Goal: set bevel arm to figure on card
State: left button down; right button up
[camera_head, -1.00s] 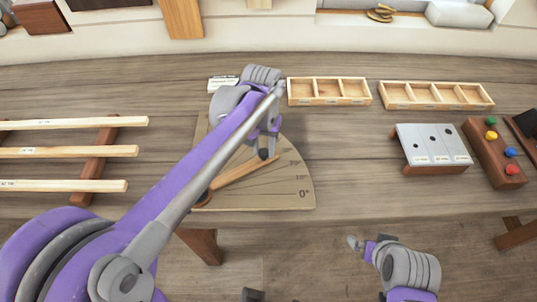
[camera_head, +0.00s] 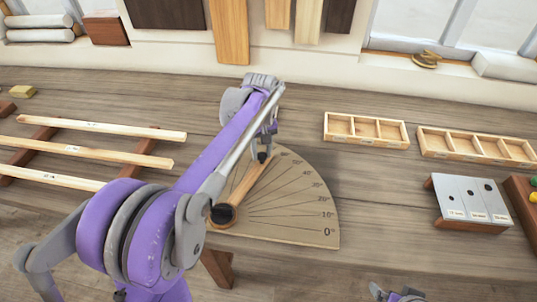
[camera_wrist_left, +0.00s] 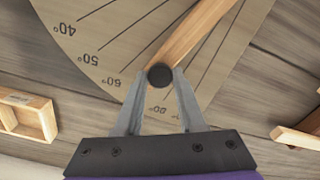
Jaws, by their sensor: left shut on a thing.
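The bevel arm (camera_head: 243,186) is a wooden strip on a quarter-round protractor board (camera_head: 308,238) marked in degrees. It turns on a dark pivot (camera_head: 222,214) at the board's near left corner. My left gripper (camera_head: 263,150) is shut on the black knob at the arm's outer end. The knob (camera_wrist_left: 160,75) sits between the left fingertips (camera_wrist_left: 160,84) in the left wrist view, past the 60° label, by a partly covered label. My right gripper (camera_head: 398,294) shows only in part at the bottom edge. The card does not show clearly now; my left arm covers that area.
Two divided wooden trays (camera_head: 365,130) (camera_head: 478,146) stand to the right. A metal block with holes (camera_head: 470,200) is at the right. Labelled wooden strips (camera_head: 85,150) lie on a rack at the left. The bench between board and trays is clear.

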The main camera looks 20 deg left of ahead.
pick_arm(q)
jog(key=shift+a, duration=0.2)
dwell(0.3)
jog(key=c, duration=0.5)
grip_release()
jog(key=shift+r, duration=0.1)
notch_tip(320, 180, up, 11)
jog(key=shift+p, duration=0.4)
jog(key=shift+f, duration=0.2)
